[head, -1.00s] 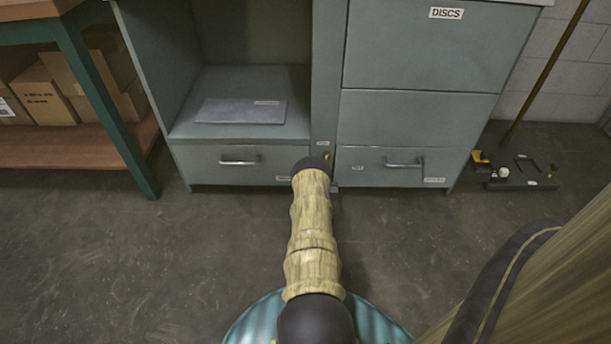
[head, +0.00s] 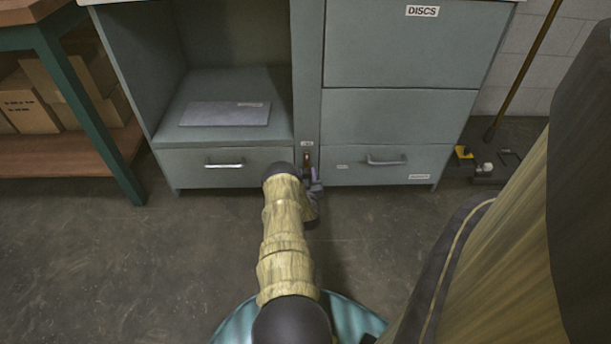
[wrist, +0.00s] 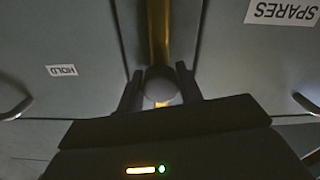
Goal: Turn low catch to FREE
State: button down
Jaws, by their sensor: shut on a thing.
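The low catch is a brass strip (head: 307,158) on the narrow post between the two lower drawers. In the wrist view, the brass strip (wrist: 159,30) runs straight along the post and ends at a dark round knob (wrist: 159,84). My gripper (wrist: 159,90) has one finger on each side of this knob and is shut on it. In the head view, my gripper (head: 315,184) is at the low end of the post, partly behind my arm. A HOLD label (wrist: 62,70) is on the drawer front beside the catch. No FREE label is readable.
A left drawer (head: 190,162) and a right drawer (head: 350,178), both shut, flank the post. A SPARES label (wrist: 283,12) shows in the wrist view. A grey flat piece (head: 225,113) lies in the open bay above. The floor in front is clear.

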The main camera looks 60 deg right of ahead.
jog(key=shift+s+f, duration=0.15)
jog(key=shift+s, duration=0.05)
jog(key=c, duration=1.1)
grip_release()
jog(key=shift+o, duration=0.8)
jog(key=shift+w, duration=0.1)
jog(key=shift+s+a+r+p, duration=0.2)
jog(key=shift+a+p, duration=0.15)
jog(key=shift+p, duration=0.05)
jog(key=p+v, duration=0.5)
jog(key=v, duration=0.6)
jog(key=shift+p, duration=0.4)
